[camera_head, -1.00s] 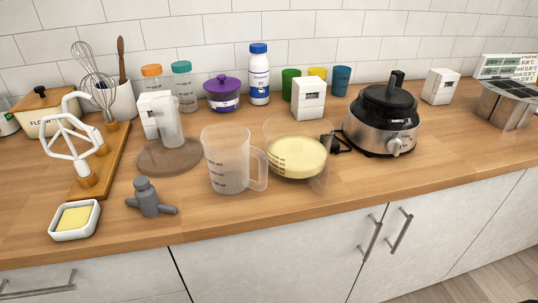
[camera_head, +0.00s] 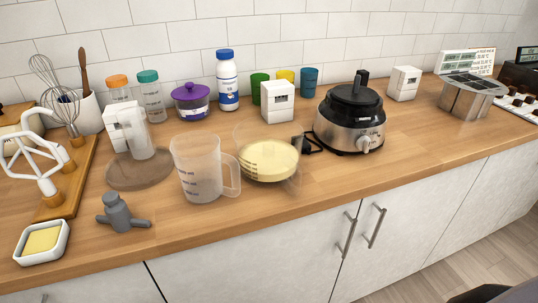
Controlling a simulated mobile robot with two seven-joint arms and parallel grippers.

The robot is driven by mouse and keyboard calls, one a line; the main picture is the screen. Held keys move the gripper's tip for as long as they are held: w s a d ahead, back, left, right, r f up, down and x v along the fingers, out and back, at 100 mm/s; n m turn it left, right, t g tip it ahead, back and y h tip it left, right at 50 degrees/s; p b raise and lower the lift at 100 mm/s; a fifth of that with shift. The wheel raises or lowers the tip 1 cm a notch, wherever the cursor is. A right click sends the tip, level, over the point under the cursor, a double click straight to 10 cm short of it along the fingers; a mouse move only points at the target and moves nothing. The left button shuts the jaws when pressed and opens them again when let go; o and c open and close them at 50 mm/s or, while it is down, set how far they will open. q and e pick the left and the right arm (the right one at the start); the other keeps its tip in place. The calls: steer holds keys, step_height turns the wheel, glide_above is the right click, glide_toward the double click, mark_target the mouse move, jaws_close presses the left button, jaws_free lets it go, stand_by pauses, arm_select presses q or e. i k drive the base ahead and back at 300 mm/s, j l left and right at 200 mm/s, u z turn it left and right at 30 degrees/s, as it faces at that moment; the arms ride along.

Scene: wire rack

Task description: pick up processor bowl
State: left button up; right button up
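The processor bowl appears to be the clear, see-through bowl (camera_head: 289,180) on the wooden counter, right of the measuring jug. It holds a pale yellow mass, and its thin walls are hard to make out. The food processor base (camera_head: 349,125), steel with a black top, stands behind and to the right of it. Neither gripper shows in this view. A dark shape at the bottom right edge may be part of my own arm; no fingers are visible on it.
A clear measuring jug (camera_head: 199,172) stands close left of the bowl. A grey tool (camera_head: 122,213) and a butter dish (camera_head: 41,243) lie further left. White boxes (camera_head: 278,102) and coloured cups (camera_head: 309,82) stand behind.

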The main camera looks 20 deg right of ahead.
mark_target(272, 154)
steer(key=j+z, duration=0.2)
steer(key=j, duration=1.1)
